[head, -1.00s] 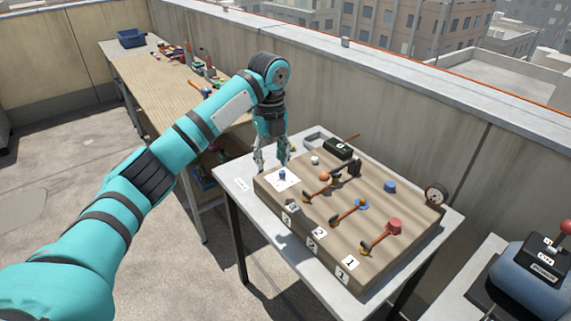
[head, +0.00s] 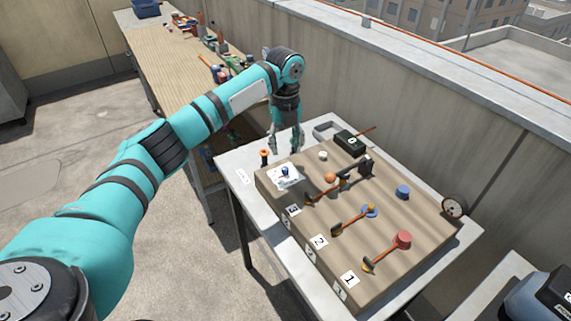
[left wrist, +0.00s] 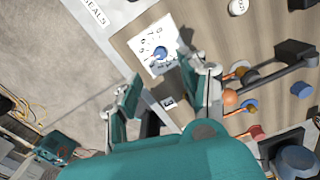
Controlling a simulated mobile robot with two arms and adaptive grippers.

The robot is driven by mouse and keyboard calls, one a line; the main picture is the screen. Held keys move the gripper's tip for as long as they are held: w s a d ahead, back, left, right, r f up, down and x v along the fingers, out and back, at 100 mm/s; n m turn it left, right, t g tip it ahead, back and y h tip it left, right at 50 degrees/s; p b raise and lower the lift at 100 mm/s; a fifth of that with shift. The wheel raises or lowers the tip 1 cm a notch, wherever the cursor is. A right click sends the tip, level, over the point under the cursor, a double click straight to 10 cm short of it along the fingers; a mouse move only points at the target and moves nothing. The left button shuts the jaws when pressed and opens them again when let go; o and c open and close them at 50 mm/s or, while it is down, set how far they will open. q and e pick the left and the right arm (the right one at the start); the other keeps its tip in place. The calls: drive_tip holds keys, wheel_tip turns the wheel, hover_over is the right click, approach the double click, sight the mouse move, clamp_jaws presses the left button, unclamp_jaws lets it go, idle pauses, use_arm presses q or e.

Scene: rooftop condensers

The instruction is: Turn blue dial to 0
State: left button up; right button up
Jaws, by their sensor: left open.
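The blue dial (head: 285,172) sits on a white numbered plate (head: 291,184) at the left end of a wooden panel box (head: 330,205). In the left wrist view the dial (left wrist: 160,53) shows at the middle of its plate (left wrist: 148,35), with digits around it; I cannot tell where it points. My left gripper (head: 287,149) points down, just behind and above the dial in the head view. In the left wrist view its fingers (left wrist: 160,78) are apart with nothing between them, and the dial lies beyond the gap. My right gripper is not in view.
Levers with orange handles, a red knob (head: 403,239), a blue knob (head: 403,191) and a white knob (head: 323,155) stand on the panel. A workbench (head: 180,75) stands behind.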

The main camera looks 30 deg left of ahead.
sight(285, 168)
use_arm(q)
wheel_tip(285, 168, down, 7)
drive_tip(key=shift+f+p, duration=0.2)
drive_tip(key=shift+p, duration=0.15)
drive_tip(key=shift+f, duration=0.45)
clamp_jaws()
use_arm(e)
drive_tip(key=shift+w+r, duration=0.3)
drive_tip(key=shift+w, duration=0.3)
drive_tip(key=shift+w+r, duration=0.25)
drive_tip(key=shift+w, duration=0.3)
